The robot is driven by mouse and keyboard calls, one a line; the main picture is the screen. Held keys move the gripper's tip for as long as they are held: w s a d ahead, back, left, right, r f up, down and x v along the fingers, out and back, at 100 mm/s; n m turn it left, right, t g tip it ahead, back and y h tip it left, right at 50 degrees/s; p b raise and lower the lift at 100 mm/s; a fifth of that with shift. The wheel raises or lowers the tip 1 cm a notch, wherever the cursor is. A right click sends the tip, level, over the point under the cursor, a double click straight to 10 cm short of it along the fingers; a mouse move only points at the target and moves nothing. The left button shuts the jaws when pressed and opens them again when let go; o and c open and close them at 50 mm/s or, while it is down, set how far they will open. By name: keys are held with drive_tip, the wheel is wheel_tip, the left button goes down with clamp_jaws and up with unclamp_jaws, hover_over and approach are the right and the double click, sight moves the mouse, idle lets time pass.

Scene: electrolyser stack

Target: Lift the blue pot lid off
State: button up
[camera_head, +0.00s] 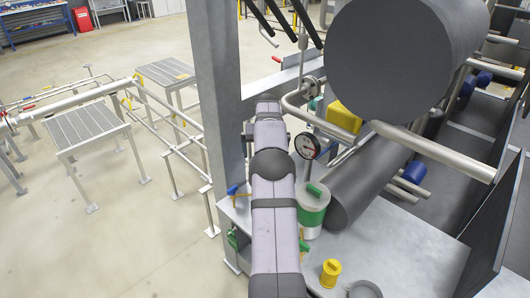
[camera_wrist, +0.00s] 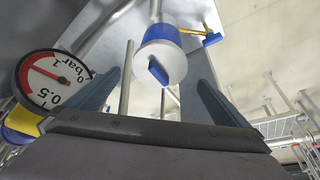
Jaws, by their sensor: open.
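The blue pot (camera_wrist: 160,34) shows in the wrist view as a white body with a blue band. Its pale lid (camera_wrist: 174,66) faces the camera and carries a blue bar handle (camera_wrist: 158,70). My gripper (camera_wrist: 159,82) is open, with one finger on either side of the lid in the picture. The handle lies between the fingers in the picture, and neither finger visibly touches it. The remaining distance is hard to judge. In the head view my arm seems to hide this pot, and my fingertips cannot be made out.
A pressure gauge (camera_wrist: 50,79) is close to the left finger; it also shows in the head view (camera_head: 307,146). A blue valve lever (camera_wrist: 213,40) is beyond the pot. A green-banded pot (camera_head: 313,214) and a yellow pot (camera_head: 330,272) stand right of my arm. A steel post (camera_head: 220,110) rises at left.

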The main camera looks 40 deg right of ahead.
drive_tip(key=shift+p+x, duration=2)
drive_tip(key=shift+x, duration=1.65)
drive_tip(key=c, duration=0.8)
drive_tip(key=o, duration=0.4)
drive_tip(key=shift+r, duration=0.15)
drive_tip(key=c, duration=0.5)
